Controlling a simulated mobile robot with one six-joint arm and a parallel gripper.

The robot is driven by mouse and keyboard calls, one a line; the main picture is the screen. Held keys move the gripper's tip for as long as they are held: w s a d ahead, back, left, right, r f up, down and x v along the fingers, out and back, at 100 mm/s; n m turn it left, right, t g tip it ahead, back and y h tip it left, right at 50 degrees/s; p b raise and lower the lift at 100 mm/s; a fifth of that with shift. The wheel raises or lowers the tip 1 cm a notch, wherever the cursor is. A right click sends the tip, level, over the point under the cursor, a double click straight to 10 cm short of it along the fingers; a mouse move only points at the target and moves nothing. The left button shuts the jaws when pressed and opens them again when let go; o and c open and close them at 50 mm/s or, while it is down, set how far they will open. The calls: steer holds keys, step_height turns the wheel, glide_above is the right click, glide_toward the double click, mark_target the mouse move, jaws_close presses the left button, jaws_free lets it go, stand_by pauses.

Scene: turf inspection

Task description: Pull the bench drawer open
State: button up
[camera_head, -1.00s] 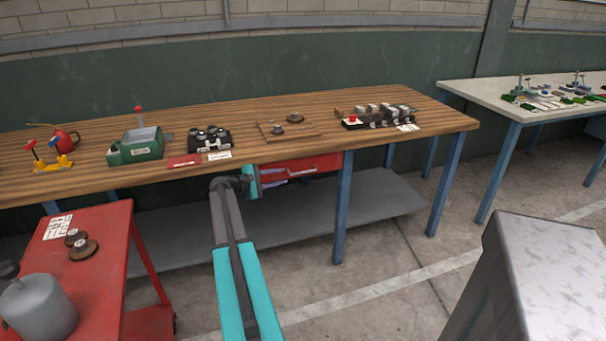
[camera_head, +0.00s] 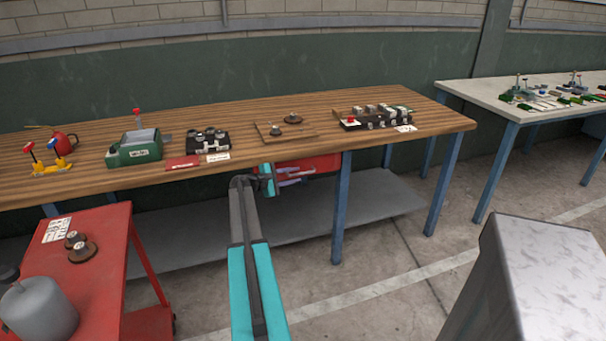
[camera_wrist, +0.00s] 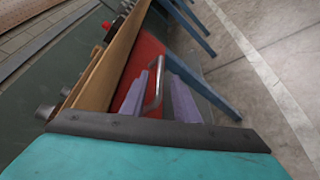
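The workbench (camera_head: 400,122) has a red drawer (camera_head: 318,164) under its wooden top. The drawer looks shut. In the wrist view, the red drawer front (camera_wrist: 142,68) carries a silver bar handle (camera_wrist: 158,80). My gripper (camera_head: 297,176) is in front of the drawer below the bench edge, its lilac fingers pointing at the front. The fingers look apart, with the handle near or between them. I cannot tell if they touch it. My gripper's wrist and arm hide the drawer's left part in the head view.
On the bench stand a green box (camera_head: 134,152), black binocular-like device (camera_head: 208,141), small board (camera_head: 286,130) and valve block (camera_head: 376,117). A red cart (camera_head: 95,255) is at the left. A grey shelf (camera_head: 385,195) lies below. Floor in front is mostly free.

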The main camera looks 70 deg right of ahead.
mark_target(303, 173)
steer(key=shift+p+x, duration=0.3)
steer(key=shift+x, duration=2.4)
steer(key=shift+c, duration=0.4)
jaws_close()
